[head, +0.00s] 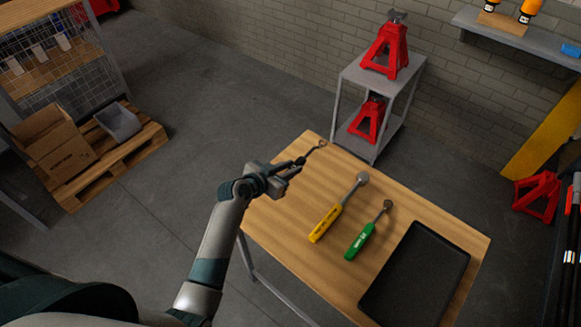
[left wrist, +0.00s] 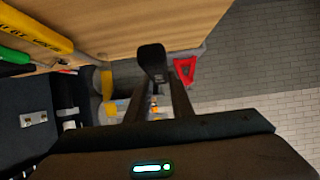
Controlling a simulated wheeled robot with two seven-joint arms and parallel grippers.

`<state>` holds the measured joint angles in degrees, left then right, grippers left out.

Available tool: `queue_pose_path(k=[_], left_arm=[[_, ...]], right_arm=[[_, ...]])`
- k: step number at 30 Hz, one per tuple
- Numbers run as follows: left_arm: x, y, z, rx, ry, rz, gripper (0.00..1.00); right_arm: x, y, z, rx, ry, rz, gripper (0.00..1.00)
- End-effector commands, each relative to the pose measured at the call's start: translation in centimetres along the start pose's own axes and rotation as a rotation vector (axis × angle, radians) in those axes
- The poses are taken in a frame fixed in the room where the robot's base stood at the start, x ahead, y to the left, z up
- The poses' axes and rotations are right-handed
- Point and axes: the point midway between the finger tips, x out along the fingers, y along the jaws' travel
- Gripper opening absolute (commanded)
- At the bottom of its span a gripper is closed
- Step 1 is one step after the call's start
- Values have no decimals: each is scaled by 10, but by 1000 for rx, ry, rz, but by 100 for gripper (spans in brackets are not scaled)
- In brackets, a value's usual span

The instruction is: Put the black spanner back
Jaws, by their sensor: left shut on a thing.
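The black spanner (head: 314,149) is in my left gripper (head: 293,166), over the far left corner of the wooden table (head: 290,215). Its small ring end points away, towards the back of the table. The fingers hide part of its handle. In the left wrist view, a dark blunt end of the spanner (left wrist: 152,62) shows between the fingers of the left gripper (left wrist: 157,88). The spanner seems held above the wood; I cannot tell the height. My right gripper is in neither view.
A yellow-handled tool (head: 328,222) and a green-handled tool (head: 360,240) lie side by side mid-table. An empty black tray (head: 418,275) lies at the table's right end. A grey shelf stand (head: 385,80) with red jack stands (head: 385,50) stands behind the table.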

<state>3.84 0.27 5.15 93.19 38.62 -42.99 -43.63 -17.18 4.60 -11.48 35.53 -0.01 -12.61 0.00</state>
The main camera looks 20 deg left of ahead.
Motion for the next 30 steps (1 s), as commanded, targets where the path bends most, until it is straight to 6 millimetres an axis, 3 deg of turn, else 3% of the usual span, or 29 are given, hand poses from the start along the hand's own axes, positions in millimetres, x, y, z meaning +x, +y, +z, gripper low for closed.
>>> queue_pose_path(k=[10, 30], left_arm=[[-4, 0, -2, 3, 0, 0, 0], [20, 0, 46, 2, -1, 1, 0]], right_arm=[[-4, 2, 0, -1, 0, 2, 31], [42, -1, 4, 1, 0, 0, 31]])
